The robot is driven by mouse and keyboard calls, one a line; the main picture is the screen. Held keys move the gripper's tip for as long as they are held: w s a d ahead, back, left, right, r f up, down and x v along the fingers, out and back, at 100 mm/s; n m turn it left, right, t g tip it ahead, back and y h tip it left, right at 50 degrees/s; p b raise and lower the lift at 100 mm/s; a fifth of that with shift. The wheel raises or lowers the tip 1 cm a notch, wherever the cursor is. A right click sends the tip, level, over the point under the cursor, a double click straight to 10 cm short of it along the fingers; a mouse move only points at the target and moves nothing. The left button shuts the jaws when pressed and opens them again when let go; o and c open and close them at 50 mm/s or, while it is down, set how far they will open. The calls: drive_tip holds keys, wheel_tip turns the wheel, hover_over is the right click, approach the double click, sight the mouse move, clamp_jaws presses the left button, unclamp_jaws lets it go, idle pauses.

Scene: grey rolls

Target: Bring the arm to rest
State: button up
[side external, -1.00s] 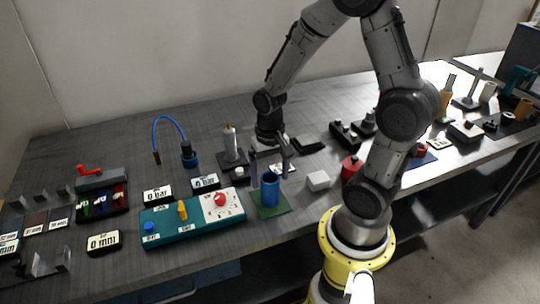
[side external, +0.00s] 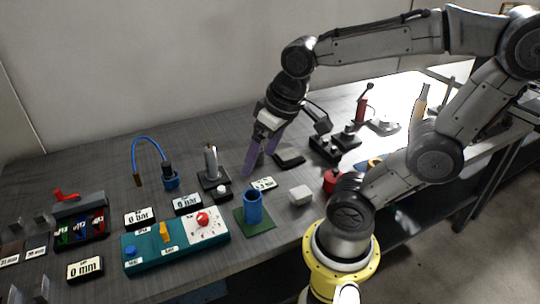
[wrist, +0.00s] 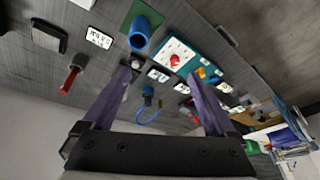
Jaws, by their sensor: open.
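My gripper (side external: 260,155) is open and empty in the side view, with its two purple fingers pointing down and to the left above the bench, behind the blue cup. The fingers also show spread apart in the wrist view (wrist: 165,95), with nothing between them up close.
A teal panel (side external: 143,259) with a red knob (side external: 202,218) stands at front left. A white block (side external: 300,195) and red canister (side external: 331,181) lie to the right of the cup. Display boxes, a blue hose (side external: 147,142) and a black tray (side external: 80,226) fill the left.

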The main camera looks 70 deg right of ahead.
drive_tip(key=s+n, duration=0.1)
drive_tip(key=s+a+r+n+t, duration=0.1)
drive_tip(key=s, duration=0.1)
drive_tip(key=shift+a+r+n+t, duration=0.3)
drive_tip(key=shift+a+n, duration=0.1)
idle(1.0)
